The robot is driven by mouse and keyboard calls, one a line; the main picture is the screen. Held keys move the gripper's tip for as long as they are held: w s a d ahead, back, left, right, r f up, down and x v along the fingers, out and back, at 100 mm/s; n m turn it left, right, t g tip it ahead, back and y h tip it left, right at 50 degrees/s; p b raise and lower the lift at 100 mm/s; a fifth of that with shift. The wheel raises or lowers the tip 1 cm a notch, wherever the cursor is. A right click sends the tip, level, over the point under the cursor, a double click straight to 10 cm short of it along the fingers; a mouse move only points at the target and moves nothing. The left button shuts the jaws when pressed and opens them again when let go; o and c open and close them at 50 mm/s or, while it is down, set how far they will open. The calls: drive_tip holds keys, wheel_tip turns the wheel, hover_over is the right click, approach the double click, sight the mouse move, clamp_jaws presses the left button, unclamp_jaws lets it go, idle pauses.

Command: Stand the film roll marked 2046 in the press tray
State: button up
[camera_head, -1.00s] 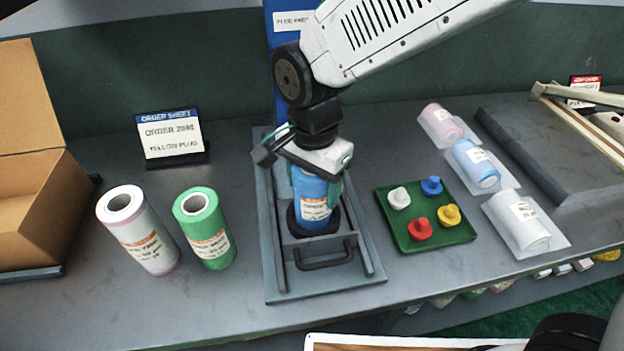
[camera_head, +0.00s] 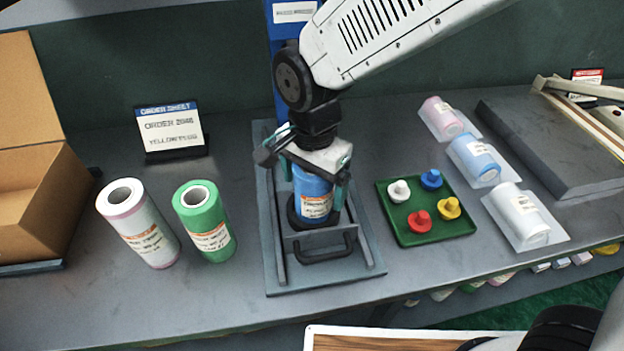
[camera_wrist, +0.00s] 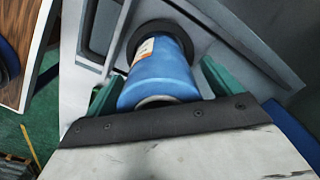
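A blue film roll (camera_head: 314,190) with an orange-and-white label stands upright in a dark ring in the grey press tray (camera_head: 284,282). I cannot read a number on its label. My gripper (camera_head: 315,177) is over the roll's top, with one green finger on each side. The fingers are spread, and a narrow gap shows beside the roll. In the wrist view the blue roll (camera_wrist: 160,75) sits between the open fingers, its lower end in the dark ring. The roll's top is partly hidden by my gripper.
A white roll (camera_head: 140,225) and a green roll (camera_head: 204,225) stand left of the tray. An order sheet (camera_head: 172,130) reads order 2046, yellow plug. A green tray (camera_head: 408,238) of coloured plugs lies right, beside wrapped rolls (camera_head: 478,165). An open carton (camera_head: 30,200) is far left.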

wheel_tip(320, 180, up, 8)
idle(0.5)
drive_tip(key=shift+f, duration=0.1)
